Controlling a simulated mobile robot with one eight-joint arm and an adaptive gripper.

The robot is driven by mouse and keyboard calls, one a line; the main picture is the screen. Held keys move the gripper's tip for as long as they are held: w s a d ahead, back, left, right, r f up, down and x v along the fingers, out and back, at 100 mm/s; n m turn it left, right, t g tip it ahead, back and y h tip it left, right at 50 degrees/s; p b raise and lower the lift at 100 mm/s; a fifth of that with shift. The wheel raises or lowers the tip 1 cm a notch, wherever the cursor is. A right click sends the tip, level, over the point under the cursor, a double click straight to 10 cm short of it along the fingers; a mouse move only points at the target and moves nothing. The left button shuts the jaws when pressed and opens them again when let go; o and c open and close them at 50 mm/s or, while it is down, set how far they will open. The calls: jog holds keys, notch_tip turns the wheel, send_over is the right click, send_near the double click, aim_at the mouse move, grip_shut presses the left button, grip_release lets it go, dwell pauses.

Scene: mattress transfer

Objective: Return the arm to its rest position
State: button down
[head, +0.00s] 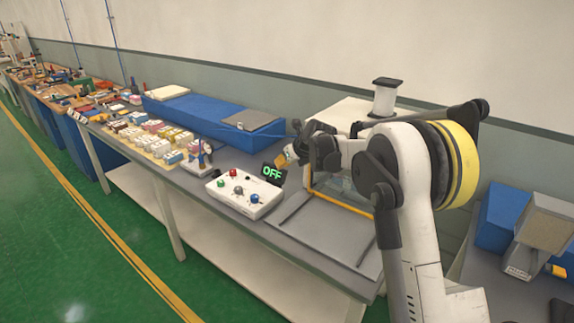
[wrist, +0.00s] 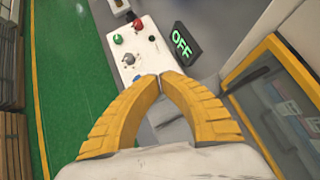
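My gripper (head: 284,158) hangs in the air above the bench, just right of the OFF sign in the head view. In the wrist view its two yellow fingers (wrist: 160,77) curve in and meet at the tips, with nothing seen between them. My white arm is bent, with its elbow raised at the right of the head view. A long blue mattress-like block (head: 205,117) lies on the bench behind, apart from my gripper.
A white control box (head: 243,194) with knobs and a green OFF sign (head: 273,173) stands near the bench's front edge. A machine with a yellow-framed panel (wrist: 275,100) is close on the right. Several small boxes (head: 150,142) sit to the left. Green floor is clear in front.

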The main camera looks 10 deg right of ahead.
jog(key=s+d+r+n+h+b, duration=0.1)
jog(key=s+r+n, duration=0.3)
jog(key=s, duration=0.5)
jog(key=s+d+r+n, duration=0.1)
jog(key=s+r+n, duration=0.2)
jog(key=s+n, duration=0.5)
jog(key=s+d+r+n+h+b, duration=0.1)
jog(key=s+r+n, duration=0.25)
jog(key=s, duration=0.55)
jog(key=s+d+f+n+h, duration=0.1)
jog(key=s+f+n, duration=0.3)
jog(key=s+n, duration=0.3)
jog(key=s+d+f+n+h+b, duration=0.1)
jog(key=s+f+n, duration=0.4)
jog(key=s, duration=1.2)
jog(key=d+n, duration=0.1)
jog(key=n, duration=0.2)
jog(key=shift+g+b, duration=0.3)
jog(key=shift+g, duration=0.1)
jog(key=shift+d, duration=0.1)
